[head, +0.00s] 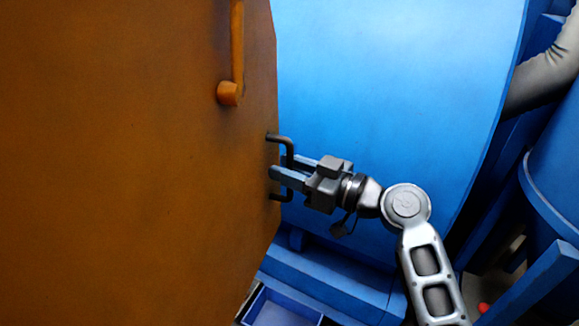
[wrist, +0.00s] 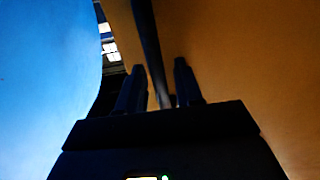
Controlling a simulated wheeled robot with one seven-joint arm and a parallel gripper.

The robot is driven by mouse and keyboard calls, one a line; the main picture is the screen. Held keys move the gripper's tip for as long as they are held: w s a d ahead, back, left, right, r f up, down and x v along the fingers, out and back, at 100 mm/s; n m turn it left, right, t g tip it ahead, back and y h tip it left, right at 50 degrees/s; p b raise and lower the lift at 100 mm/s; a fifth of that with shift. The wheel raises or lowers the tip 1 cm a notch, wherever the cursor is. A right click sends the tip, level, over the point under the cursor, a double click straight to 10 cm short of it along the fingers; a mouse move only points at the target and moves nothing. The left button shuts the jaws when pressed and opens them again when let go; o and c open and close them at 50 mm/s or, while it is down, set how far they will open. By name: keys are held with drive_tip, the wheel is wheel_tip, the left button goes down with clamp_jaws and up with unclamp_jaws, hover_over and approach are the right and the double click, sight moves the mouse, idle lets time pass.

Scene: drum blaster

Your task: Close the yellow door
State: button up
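The yellow door (head: 130,190), orange-yellow in this light, fills the left of the head view and stands swung out from the blue drum. It also fills the right of the wrist view (wrist: 240,70). A dark bar handle (head: 280,137) is fixed near its right edge. My gripper (head: 281,176) reaches in from the right at this handle. In the wrist view the dark handle bar (wrist: 150,40) runs between my two fingers (wrist: 160,82), nearer the left one. The fingers are apart, with a gap visible; I cannot tell whether either touches the bar.
An orange lever (head: 236,60) sticks out from the upper door face. The large curved blue drum (head: 390,90) stands behind my gripper. A blue ledge (head: 330,280) and an open blue box (head: 283,308) lie below. A grey pipe (head: 545,80) and blue framework are at right.

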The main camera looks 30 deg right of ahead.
drive_tip(key=shift+c, duration=0.2)
clamp_jaws()
idle(0.4)
